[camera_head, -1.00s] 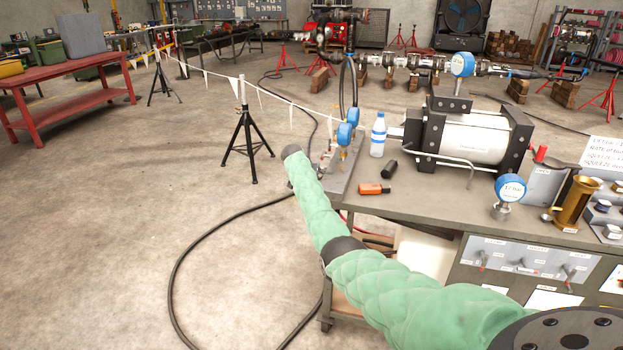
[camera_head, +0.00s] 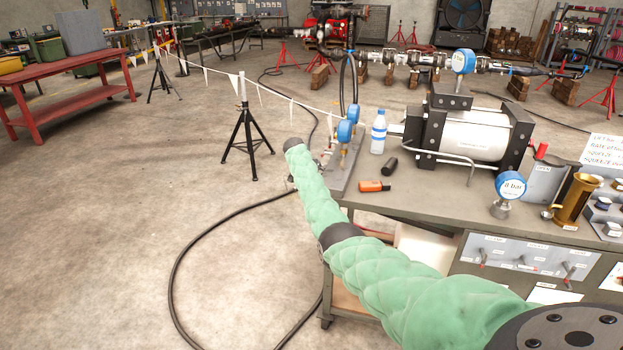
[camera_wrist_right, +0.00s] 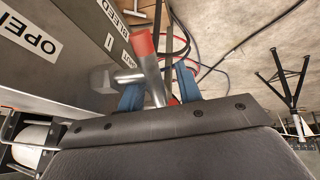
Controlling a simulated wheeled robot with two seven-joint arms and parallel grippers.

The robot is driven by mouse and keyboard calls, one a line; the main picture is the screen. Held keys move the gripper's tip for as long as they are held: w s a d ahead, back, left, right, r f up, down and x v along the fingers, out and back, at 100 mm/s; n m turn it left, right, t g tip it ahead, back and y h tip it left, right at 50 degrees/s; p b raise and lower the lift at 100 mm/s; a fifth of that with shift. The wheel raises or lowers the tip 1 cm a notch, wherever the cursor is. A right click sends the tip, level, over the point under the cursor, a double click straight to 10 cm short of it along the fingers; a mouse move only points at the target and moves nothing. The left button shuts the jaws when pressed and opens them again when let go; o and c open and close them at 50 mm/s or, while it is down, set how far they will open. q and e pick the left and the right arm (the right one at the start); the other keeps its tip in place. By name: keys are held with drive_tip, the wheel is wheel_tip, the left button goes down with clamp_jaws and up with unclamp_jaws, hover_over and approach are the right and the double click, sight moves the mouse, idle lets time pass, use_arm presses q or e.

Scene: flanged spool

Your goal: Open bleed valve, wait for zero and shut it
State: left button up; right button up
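In the right wrist view a metal valve lever with a red tip (camera_wrist_right: 142,44) stands at the side of a grey panel (camera_wrist_right: 70,70). The panel carries the words OPEN and BLEED. My right gripper (camera_wrist_right: 160,90) has its two blue fingers on either side of the lever, with a visible gap between the lever and the right finger. The fingers look open around it. In the head view my right arm (camera_head: 365,265) reaches toward the bench's left end; its gripper cannot be made out. A blue digital gauge (camera_head: 510,187) appears to read 8 bar, in small blurred digits. My left gripper is not in view.
The bench (camera_head: 435,200) holds a silver cylinder pump (camera_head: 470,130), a water bottle (camera_head: 378,133), an orange item (camera_head: 373,186) and a brass cup (camera_head: 575,200). Two blue gauges stand at its left end. A black hose (camera_head: 185,250) loops over open floor.

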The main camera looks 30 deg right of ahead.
drive_tip(key=shift+a+r, duration=0.25)
drive_tip(key=shift+r, duration=0.1)
use_arm(q)
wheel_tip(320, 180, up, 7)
drive_tip(key=b, duration=0.1)
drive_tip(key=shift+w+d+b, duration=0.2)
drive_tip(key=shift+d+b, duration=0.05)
drive_tip(key=shift+b, duration=0.15)
use_arm(e)
drive_tip(key=v, duration=0.7)
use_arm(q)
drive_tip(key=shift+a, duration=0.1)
use_arm(e)
drive_tip(key=shift+s, duration=0.1)
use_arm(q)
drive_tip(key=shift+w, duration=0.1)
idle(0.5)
use_arm(e)
drive_tip(key=shift+o, duration=0.3)
